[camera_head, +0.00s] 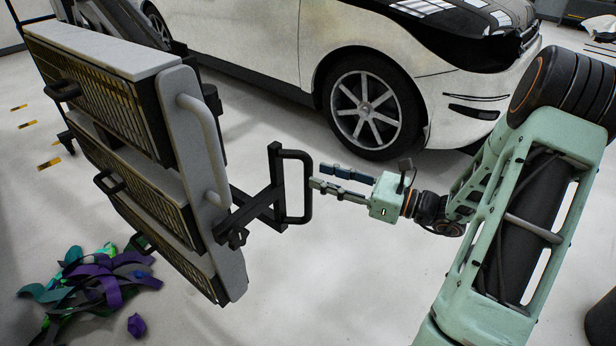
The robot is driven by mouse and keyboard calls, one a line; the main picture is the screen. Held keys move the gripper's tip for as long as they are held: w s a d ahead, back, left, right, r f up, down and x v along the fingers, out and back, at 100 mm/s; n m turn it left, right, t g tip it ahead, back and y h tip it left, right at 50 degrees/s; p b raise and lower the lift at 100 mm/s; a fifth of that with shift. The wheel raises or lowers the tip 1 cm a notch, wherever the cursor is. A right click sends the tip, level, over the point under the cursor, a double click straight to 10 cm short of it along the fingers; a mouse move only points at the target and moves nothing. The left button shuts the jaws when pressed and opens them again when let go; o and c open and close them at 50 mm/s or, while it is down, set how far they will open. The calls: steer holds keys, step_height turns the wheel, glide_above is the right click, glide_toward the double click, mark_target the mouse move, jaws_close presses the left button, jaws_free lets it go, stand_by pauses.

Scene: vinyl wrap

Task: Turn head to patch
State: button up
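A heater-like lamp head (150,130) with several grilled panels hangs tilted at the left. A black D-shaped handle (307,187) sticks out from its right side on a black bracket (262,200). My gripper (316,175) points left at the handle from the right. Its two fingers are apart, with a gap between them, and their tips are at or just right of the handle's upright bar. I cannot tell whether they touch it. No patch is clearly identifiable; the white car (440,70) stands behind with its front wheel (367,108) in view.
A heap of purple, teal and green wrap scraps (90,280) lies on the floor at the lower left. Yellow-black floor marks (48,163) lie at the far left. The pale floor (330,290) below the handle is clear.

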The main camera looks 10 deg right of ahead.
mark_target(309, 173)
steer(key=shift+b+x, duration=0.45)
steer(key=shift+x, duration=1.9)
steer(key=shift+c, duration=0.2)
jaws_close()
